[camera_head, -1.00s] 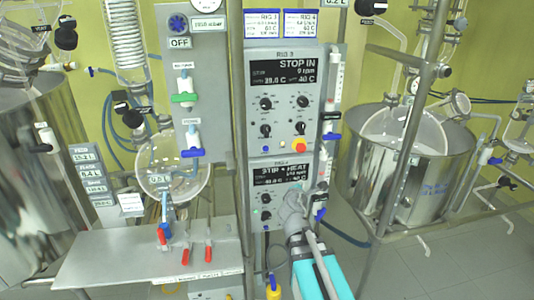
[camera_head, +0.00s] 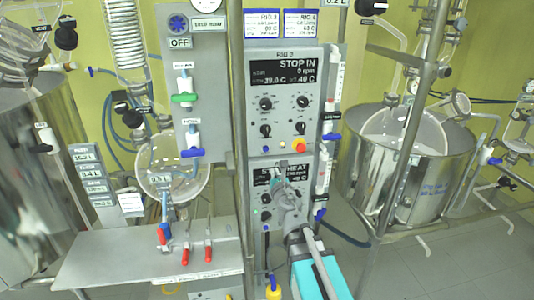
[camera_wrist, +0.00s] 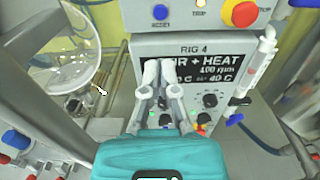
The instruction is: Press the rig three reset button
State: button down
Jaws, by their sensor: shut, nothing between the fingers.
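The RIG 3 panel (camera_head: 285,110) stands upright in the head view, its screen reading STOP IN and 0 rpm. Along its lower edge is a small blue button (camera_wrist: 160,12), at the top of the wrist view. A red knob on a yellow base (camera_wrist: 245,14) sits to its right; it also shows in the head view (camera_head: 299,146).
Valves with blue and white handles (camera_head: 325,172) hang just right of the panels. A metal post (camera_head: 239,120) and a valve plate (camera_head: 196,80) stand left. A steel shelf (camera_head: 120,260) with red-handled valves is lower left. A steel vessel (camera_head: 430,185) stands right.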

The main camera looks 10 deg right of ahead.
aim_at(265, 149)
jog(key=shift+w, duration=0.1)
jog(key=shift+w+a, duration=0.15)
jog(key=shift+w, duration=3.3)
jog(key=shift+w+a, duration=0.1)
jog(key=shift+w, duration=3.35)
